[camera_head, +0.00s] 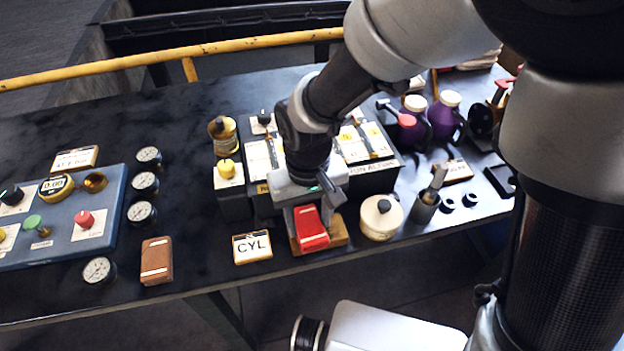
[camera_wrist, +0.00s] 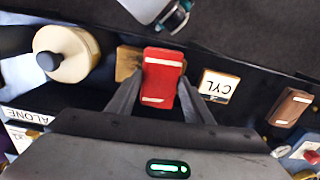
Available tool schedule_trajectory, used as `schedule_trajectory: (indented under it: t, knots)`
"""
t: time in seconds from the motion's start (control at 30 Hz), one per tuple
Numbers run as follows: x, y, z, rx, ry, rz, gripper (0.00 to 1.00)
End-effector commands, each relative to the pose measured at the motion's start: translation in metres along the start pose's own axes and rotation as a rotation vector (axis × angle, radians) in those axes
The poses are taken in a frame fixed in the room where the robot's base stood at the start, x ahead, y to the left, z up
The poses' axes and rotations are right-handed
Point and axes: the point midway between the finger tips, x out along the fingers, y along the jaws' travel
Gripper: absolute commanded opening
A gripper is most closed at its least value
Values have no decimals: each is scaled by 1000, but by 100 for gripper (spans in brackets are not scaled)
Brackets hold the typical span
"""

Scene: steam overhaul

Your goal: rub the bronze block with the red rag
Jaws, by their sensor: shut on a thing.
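My gripper (camera_head: 309,204) is shut on the red rag (camera_head: 310,230), a small red pad with pale stripes. In the wrist view the rag (camera_wrist: 162,75) sits between the two fingers (camera_wrist: 158,98). The bronze block (camera_head: 338,232) is a flat golden-brown piece near the table's front edge. The rag is over it and hides much of it. In the wrist view the block (camera_wrist: 127,63) shows on the left of the rag. I cannot tell for sure whether rag and block touch.
A CYL sign (camera_head: 252,247) stands left of the block, a cream round container (camera_head: 381,217) right of it. A brown striped pad (camera_head: 157,261) and several gauges (camera_head: 142,213) lie further left. A dark labelled case (camera_head: 372,178) is behind. The table's front edge is close.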

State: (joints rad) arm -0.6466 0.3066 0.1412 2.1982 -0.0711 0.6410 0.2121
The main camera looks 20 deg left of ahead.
Motion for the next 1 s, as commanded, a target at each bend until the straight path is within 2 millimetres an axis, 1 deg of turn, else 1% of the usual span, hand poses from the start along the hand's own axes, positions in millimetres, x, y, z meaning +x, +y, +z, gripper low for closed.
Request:
schedule_trajectory:
  t: [0.17,0.5,0.67,1.0]
  knots:
    - [0,6,0,1,0,0,28]
    - [3,34,3,3,1,0,28]
    - [3,40,3,1,0,0,28]
    - [1,68,5,2,-1,0,28]
